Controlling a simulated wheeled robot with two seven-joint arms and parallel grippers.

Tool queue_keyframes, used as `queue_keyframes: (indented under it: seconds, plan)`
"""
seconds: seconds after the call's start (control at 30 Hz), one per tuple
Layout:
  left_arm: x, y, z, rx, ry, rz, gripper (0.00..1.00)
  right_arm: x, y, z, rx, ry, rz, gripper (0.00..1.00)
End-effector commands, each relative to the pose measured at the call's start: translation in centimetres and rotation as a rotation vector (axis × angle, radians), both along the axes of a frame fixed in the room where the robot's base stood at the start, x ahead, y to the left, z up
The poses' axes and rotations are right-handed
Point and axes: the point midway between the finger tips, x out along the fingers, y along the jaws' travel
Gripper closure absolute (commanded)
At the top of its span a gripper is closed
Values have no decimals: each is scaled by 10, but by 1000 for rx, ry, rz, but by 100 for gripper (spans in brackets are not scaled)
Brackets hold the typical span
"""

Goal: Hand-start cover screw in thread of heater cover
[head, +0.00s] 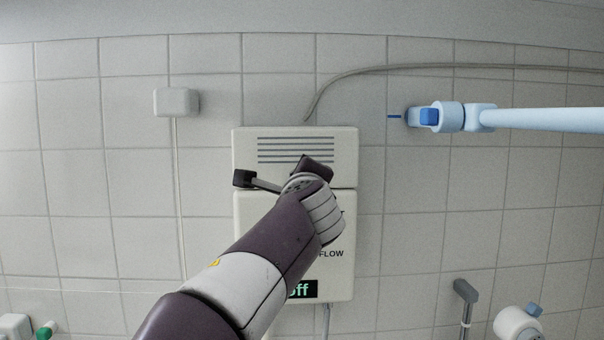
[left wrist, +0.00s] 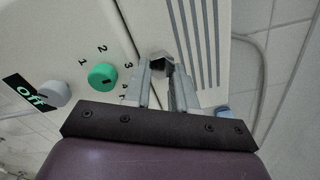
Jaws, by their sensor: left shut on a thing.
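The pale heater cover (head: 345,150), with dark vent slots, forms the upper part of the wall heater. It also shows in the left wrist view (left wrist: 221,40), where the seam to the lower housing runs beside my fingertips. My left gripper (left wrist: 163,72) is at this seam, its two grey fingers closed around a small dark piece (left wrist: 165,65). This is probably the cover screw; only part of it shows between the fingers. My right gripper is not in view.
The lower heater housing (head: 252,215) carries an "off" display (head: 303,290) and a green dial (left wrist: 102,77). A grey hose (head: 400,68) runs above right. A light blue rail (head: 545,120) juts in at right. A white switch box (head: 176,102) hangs at left.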

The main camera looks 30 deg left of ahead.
Motion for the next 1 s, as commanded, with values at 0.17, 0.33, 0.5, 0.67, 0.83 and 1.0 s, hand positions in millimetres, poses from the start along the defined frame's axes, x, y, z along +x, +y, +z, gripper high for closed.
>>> queue_keyframes:
  seconds: [0.17,0.33,0.5,0.67,0.83,1.0]
  plan:
    - [1,1,-3,49,36,2,100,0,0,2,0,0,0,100]
    - [1,1,-2,47,34,2,44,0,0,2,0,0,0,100]
    - [0,0,-2,46,32,1,44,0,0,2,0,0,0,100]
    - [-5,-3,-3,46,30,-1,44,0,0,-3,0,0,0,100]
    - [-36,-22,-8,46,27,-3,44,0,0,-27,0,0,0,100]
    - [-75,-46,-8,45,29,-5,44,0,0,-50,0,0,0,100]
